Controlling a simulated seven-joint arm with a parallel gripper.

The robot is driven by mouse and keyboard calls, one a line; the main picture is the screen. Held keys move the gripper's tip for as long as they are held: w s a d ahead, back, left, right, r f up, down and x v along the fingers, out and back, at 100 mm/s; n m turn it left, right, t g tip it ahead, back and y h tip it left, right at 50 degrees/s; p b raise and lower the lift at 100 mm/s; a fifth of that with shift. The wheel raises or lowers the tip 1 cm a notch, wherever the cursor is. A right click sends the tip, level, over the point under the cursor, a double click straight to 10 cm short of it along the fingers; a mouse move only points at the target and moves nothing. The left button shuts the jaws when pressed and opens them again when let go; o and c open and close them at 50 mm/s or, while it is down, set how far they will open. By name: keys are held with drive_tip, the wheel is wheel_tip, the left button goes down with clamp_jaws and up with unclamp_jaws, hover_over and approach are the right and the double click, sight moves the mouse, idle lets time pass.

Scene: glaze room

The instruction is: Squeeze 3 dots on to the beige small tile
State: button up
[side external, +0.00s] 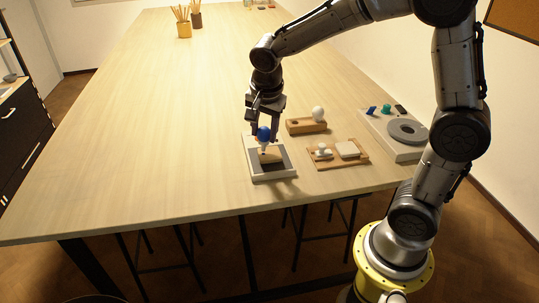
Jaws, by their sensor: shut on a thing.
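My gripper (264,124) points down and is shut on a blue bulb (264,134). It holds the bulb over a light-framed tray (288,170) with a dark grey floor. A beige tile (271,155) lies in the tray, just below the bulb. The bulb's lower tip is small and close to the tile; I cannot tell whether it touches. Any dots on the tile are too small to make out.
A wooden block (296,127) with a white bulb (318,113) stands right of the tray. A wooden board (328,165) holds a white knobbed piece (323,152) and a pale tile (347,149). A slab with a grey disc (407,132) lies further right. The table's left is clear.

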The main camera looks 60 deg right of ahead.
drive_tip(key=shift+d, duration=0.1)
idle(0.3)
drive_tip(key=shift+s+d+r, duration=0.1)
drive_tip(key=shift+s+d, duration=0.35)
drive_tip(key=shift+s, duration=0.1)
idle(0.6)
drive_tip(key=shift+o, duration=0.8)
clamp_jaws()
drive_tip(key=shift+c, duration=0.3)
unclamp_jaws()
drive_tip(key=shift+c, duration=0.5)
